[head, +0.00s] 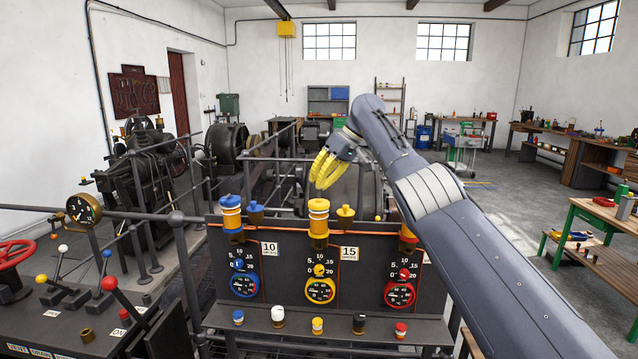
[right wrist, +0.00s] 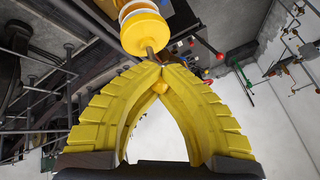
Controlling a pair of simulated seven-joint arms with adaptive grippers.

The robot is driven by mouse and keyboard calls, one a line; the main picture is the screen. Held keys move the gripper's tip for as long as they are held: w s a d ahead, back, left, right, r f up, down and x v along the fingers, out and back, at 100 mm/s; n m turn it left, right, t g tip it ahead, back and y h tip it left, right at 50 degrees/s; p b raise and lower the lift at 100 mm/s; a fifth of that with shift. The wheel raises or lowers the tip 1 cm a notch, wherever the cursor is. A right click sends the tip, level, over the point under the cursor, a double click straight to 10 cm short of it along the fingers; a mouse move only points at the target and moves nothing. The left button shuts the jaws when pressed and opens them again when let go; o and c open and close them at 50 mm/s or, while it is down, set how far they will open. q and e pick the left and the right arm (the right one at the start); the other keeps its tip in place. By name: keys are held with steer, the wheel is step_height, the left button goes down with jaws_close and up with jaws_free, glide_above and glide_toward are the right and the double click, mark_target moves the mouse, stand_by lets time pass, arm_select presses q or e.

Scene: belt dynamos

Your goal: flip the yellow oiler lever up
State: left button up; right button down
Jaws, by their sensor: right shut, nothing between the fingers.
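The yellow oiler (head: 318,224) stands upright at the middle of the dark panel's top edge, with yellow and white bands. A yellow oiler (right wrist: 143,30) also shows in the right wrist view, just beyond my fingertips, with a short metal stem. My right gripper (head: 318,183) has yellow ribbed fingers and hangs just above and behind the oiler in the head view. In the right wrist view its fingertips (right wrist: 152,70) meet, shut and empty. My left gripper is not in view.
A blue oiler (head: 231,215) stands to the left. Another oiler (head: 408,238) at the right is partly hidden by my right arm. Gauges and a shelf (head: 375,328) with several coloured knobs are below. Railings (head: 190,265) and a red-knobbed lever (head: 109,283) stand left.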

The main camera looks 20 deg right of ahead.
steer(key=c, duration=2.2)
jaws_free()
steer(key=c, duration=1.3)
jaws_free()
steer(key=shift+c, duration=0.2)
steer(key=shift+v, duration=1.5)
steer(key=s+d, duration=0.4)
steer(key=d, duration=0.7)
steer(key=shift+s, duration=0.15)
steer(key=shift+d, duration=0.15)
